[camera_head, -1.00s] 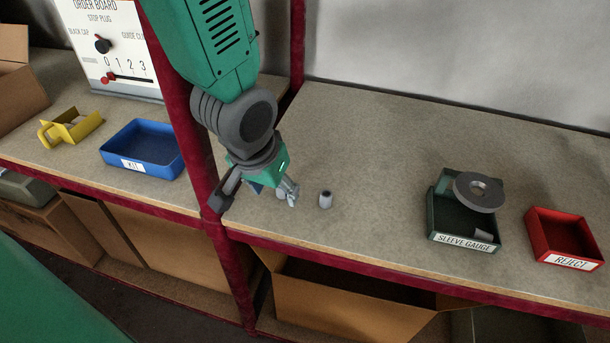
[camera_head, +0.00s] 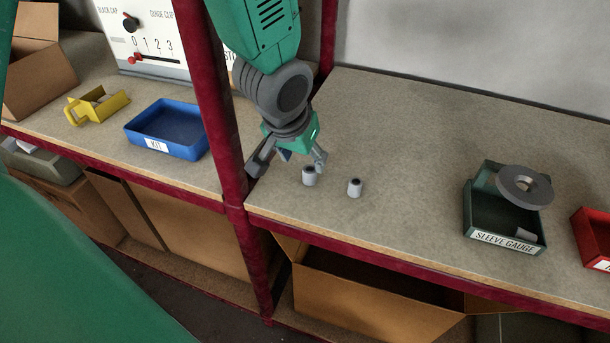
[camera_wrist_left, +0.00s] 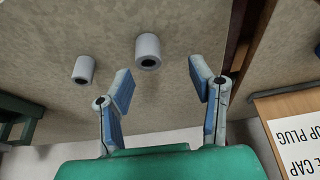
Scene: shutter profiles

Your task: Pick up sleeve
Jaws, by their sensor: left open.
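Two small grey sleeves stand on the right-hand worktop. The nearer sleeve (camera_head: 310,177) is just beside my left gripper (camera_head: 289,165); the other sleeve (camera_head: 355,188) stands a little to its right. In the left wrist view the nearer sleeve (camera_wrist_left: 148,51) lies beyond the fingertips, roughly between their lines, and the other sleeve (camera_wrist_left: 84,69) is outside to the left. My left gripper (camera_wrist_left: 160,82) is open, with nothing between its blue-padded fingers. My right gripper is not in view.
A red upright post (camera_head: 212,110) stands close left of my left gripper. A green sleeve gauge tray (camera_head: 473,213) holding a grey ring (camera_head: 510,190) and a red bin (camera_head: 590,235) are at right. A blue kit tray (camera_head: 135,132) is left. The worktop's middle is clear.

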